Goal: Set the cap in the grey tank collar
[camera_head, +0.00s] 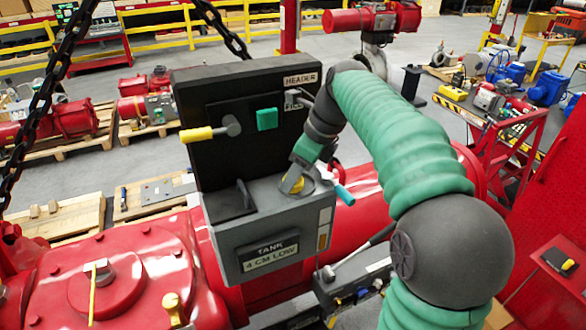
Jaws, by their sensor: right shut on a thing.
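The grey tank box (232,238), labelled "TANK 4 CM LOW", stands on the red machine near the picture's middle. My right arm reaches over from the right, and my right gripper (293,181) points down at the box top. It is shut on a small yellow piece that looks like the cap (298,186). The cap is at the collar on the box top, mostly covered by the gripper. The collar's rim is too small and hidden to make out, so I cannot tell whether the cap is seated or just above. My left gripper is not in view.
A pale blue-tipped handle (343,194) sits right of the gripper. A black chain (50,95) hangs at left.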

